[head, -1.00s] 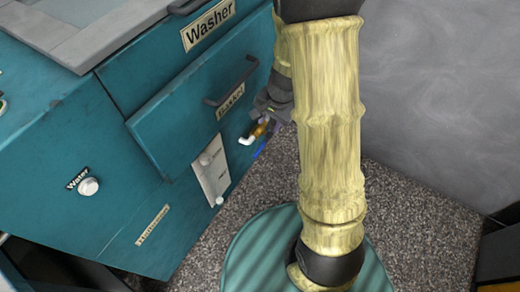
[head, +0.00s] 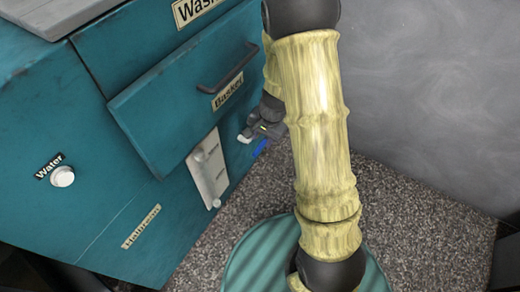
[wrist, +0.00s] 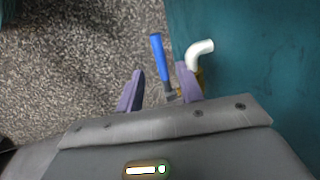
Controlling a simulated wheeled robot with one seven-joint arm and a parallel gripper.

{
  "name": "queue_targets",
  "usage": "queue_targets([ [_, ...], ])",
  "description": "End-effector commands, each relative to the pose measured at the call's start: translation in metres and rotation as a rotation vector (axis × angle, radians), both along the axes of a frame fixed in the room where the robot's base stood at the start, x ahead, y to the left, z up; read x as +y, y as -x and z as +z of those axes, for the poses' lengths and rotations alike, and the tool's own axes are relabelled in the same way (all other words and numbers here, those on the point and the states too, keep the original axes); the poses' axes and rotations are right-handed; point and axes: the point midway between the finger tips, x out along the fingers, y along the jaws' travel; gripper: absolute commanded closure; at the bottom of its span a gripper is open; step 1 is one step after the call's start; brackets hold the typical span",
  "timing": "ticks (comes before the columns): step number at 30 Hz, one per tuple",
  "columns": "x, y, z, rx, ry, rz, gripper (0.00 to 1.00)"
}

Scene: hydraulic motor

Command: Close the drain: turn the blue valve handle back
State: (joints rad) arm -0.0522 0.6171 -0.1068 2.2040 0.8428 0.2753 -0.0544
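The blue valve handle (wrist: 157,55) sticks out from the teal washer's side in the wrist view, and it also shows in the head view (head: 260,148). A white elbow spout (wrist: 201,51) sits to its right, on a brass valve body (wrist: 200,74) partly hidden by a finger. My gripper (wrist: 160,70) is open, with one purple finger on each side of the handle's lower part. The right finger lies between the handle and the spout. I cannot tell whether either finger touches the handle. In the head view my gripper is small and partly hidden by my arm.
The washer's basket drawer (head: 180,110) with its dark bar handle (head: 228,67) is above the valve. A white panel with knobs (head: 208,169) and a water knob (head: 62,176) are to the left. Speckled floor (head: 400,215) lies below, with a grey wall (head: 430,90) on the right.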

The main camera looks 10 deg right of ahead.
Motion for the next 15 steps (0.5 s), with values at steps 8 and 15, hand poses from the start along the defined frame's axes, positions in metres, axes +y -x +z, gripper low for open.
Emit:
queue_targets([
  [8, 0.006, -0.005, -0.044, 0.002, 0.0, -0.001, 0.63],
  [15, 0.007, -0.007, -0.049, 0.0, 0.0, 0.001, 0.63],
])
